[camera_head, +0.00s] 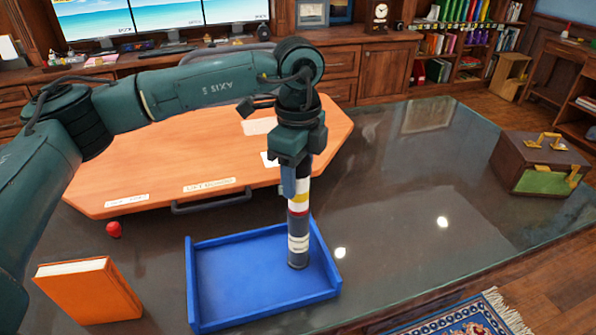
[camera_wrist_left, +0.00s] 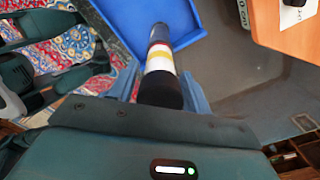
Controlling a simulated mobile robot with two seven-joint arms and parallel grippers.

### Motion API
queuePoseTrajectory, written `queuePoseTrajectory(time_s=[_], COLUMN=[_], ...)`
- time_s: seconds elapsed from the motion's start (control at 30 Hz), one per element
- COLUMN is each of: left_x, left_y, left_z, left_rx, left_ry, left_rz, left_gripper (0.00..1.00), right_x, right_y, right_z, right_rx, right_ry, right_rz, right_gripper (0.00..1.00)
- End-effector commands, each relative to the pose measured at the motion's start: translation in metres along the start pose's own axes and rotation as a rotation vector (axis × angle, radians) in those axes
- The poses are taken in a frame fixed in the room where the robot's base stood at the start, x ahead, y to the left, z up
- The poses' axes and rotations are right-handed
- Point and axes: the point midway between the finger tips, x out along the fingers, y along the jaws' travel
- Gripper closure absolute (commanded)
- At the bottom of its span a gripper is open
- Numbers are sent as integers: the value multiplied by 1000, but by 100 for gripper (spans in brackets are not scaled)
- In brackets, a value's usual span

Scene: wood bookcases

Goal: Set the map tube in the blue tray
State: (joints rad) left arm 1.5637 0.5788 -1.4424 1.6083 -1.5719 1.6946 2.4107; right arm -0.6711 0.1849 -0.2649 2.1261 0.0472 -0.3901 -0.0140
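The map tube (camera_head: 299,222) is a dark cylinder with white, yellow and red bands. It stands upright below my left gripper (camera_head: 296,188), which is shut on its upper part. Its lower end shows inside the outline of the blue tray (camera_head: 225,320), close to the right wall; I cannot tell whether it touches the tray floor. In the left wrist view the tube (camera_wrist_left: 160,66) sits between the fingers of the left gripper (camera_wrist_left: 163,88) and points toward the tray (camera_wrist_left: 196,14).
An orange book (camera_head: 88,291) and a small red ball (camera_head: 113,229) lie left of the tray. An orange board (camera_head: 120,188) with a handle is behind it. A brown case (camera_head: 540,164) stands at the far right. The dark glossy tabletop (camera_head: 420,210) right of the tray is clear.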

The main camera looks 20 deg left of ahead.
Motion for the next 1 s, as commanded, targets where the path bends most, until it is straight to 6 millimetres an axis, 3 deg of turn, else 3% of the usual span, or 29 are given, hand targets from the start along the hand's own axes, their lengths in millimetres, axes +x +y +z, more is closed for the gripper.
queuePoseTrajectory(time_s=[0.13, 0.5, 1.0], left_x=[0, -11, -108], left_y=[0, -1, -1], left_z=[0, 0, -1], left_rx=[0, 0, 2], left_ry=[0, 0, -1], left_rz=[0, -3, -3], left_gripper=[40, 40, 40], right_x=[0, -2, 2], right_y=[0, 0, -2], right_z=[-1, -4, 0], right_rx=[0, -7, 11], right_ry=[1, 3, 6], right_rz=[0, 1, -2], right_gripper=[40, 40, 40])
